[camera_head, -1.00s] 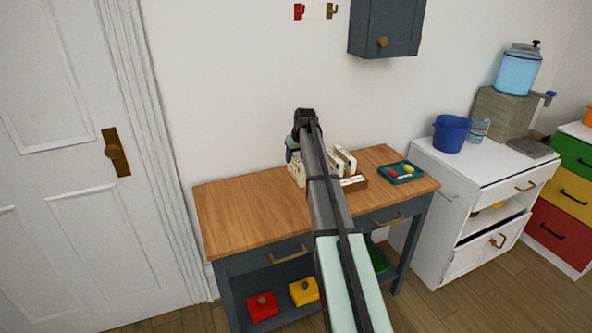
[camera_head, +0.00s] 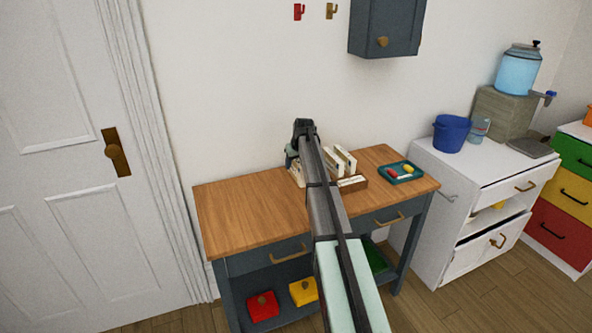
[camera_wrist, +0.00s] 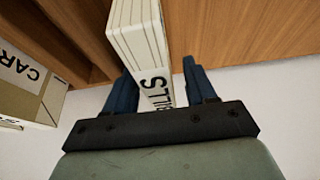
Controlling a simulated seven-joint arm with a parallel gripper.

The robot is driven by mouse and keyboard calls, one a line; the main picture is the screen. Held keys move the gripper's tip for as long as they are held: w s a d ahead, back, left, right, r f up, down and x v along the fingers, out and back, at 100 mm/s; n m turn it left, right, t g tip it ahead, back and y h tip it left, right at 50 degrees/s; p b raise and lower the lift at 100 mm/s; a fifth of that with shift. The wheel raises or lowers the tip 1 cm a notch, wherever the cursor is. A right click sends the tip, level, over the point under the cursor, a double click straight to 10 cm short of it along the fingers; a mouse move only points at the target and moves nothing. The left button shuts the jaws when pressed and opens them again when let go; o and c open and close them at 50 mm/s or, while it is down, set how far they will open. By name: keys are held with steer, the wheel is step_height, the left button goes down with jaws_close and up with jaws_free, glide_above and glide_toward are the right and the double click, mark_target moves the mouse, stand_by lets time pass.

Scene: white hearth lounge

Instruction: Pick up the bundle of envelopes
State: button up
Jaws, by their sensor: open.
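A white bundle of envelopes (camera_wrist: 138,32) with dark edge lines and partly hidden lettering that seems to read "BILLS" stands in the wrist view. My gripper (camera_wrist: 157,68) is open, with one blue finger on each side of this bundle. The left finger looks close to it and a gap shows at the right finger; I cannot tell whether either touches. In the head view, my arm hides most of the gripper and this bundle.
The holder stands on a wood-topped table (camera_head: 245,208) against the wall. A teal tray (camera_head: 398,178) with small items lies to its right. A block lettered "CAR" (camera_wrist: 25,80) is at left in the wrist view. The table's left half is clear.

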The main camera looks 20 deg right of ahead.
steer(key=shift+f, duration=0.25)
stand_by(0.3)
steer(key=shift+c, duration=0.3)
jaws_close()
